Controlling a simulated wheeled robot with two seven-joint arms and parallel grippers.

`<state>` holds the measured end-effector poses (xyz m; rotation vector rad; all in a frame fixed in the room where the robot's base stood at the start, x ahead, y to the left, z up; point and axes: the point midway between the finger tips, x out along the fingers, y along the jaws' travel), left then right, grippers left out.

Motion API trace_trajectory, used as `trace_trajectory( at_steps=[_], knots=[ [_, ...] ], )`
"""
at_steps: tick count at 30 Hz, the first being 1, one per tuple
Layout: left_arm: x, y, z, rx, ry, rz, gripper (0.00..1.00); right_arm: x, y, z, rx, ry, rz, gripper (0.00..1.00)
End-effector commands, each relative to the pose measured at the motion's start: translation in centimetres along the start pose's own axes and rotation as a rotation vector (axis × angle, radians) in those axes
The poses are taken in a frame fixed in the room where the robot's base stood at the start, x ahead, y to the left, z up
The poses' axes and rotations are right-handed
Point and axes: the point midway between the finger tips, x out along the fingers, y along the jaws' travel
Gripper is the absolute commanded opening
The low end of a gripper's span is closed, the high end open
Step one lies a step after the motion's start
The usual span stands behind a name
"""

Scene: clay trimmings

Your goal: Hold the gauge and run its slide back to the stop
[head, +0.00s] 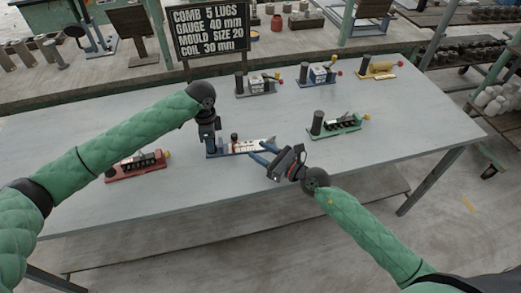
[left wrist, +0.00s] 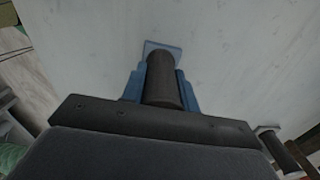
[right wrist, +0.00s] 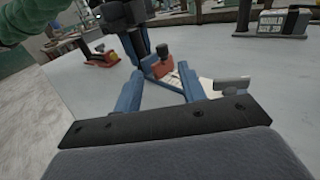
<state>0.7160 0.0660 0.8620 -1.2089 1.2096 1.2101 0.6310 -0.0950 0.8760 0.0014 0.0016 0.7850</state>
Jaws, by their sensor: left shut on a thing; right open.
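The gauge (head: 240,149) has a blue base, a pale scale strip and a dark upright post at its left end. My left gripper (head: 211,146) is shut on that dark post (left wrist: 163,82), which shows between its blue fingers in the left wrist view. A red slide block with a dark knob (right wrist: 161,64) sits on the gauge near the post. My right gripper (right wrist: 160,90) is open at the gauge's right part. In the right wrist view its fingers appear on either side of the slide; I cannot tell whether they touch it.
On the grey table (head: 300,165) stand a red device (head: 128,168) at left, a green one (head: 345,126) at right, and a grey one (head: 262,87), a blue one (head: 318,75) and a yellow one (head: 377,69) behind. A lettered sign (head: 211,32) stands at the back. The front middle is clear.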

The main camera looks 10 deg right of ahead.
Motion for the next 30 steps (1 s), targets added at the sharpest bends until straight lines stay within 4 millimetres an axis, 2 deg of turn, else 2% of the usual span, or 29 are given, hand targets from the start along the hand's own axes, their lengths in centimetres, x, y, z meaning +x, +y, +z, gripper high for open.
trace_trajectory(
  at_steps=[2, 3, 6, 14, 19, 23, 30],
  knots=[
    [-0.1, 0.0, 0.0, 0.000, 0.001, -0.001, 0.00, 0.0, 0.0, 0.0, 0.000, 0.000, 0.000, 0.41],
    [-0.1, 0.0, 0.0, 0.000, 0.001, -0.001, 0.36, 0.0, 0.0, 0.0, 0.000, 0.000, 0.000, 0.41],
    [-0.1, 0.0, 0.0, 0.000, 0.001, -0.001, 0.55, 0.0, 0.0, 0.0, 0.000, 0.000, 0.000, 0.41],
    [0.0, 0.0, 0.0, 0.000, 0.000, 0.000, 0.55, 0.0, 0.0, 0.0, 0.000, 0.000, 0.000, 0.41],
    [-0.9, -0.1, 0.0, 0.000, 0.001, -0.001, 0.55, 0.0, 0.0, 0.0, 0.000, 0.000, 0.000, 0.41],
    [-2.8, -0.1, 0.0, 0.000, 0.000, -0.003, 0.55, 0.0, 0.0, 0.0, 0.000, 0.000, 0.000, 0.41],
    [-7.5, -0.1, 0.0, 0.001, 0.001, -0.002, 0.55, 0.0, 0.0, 0.0, 0.000, 0.000, 0.000, 0.41]
  ],
)
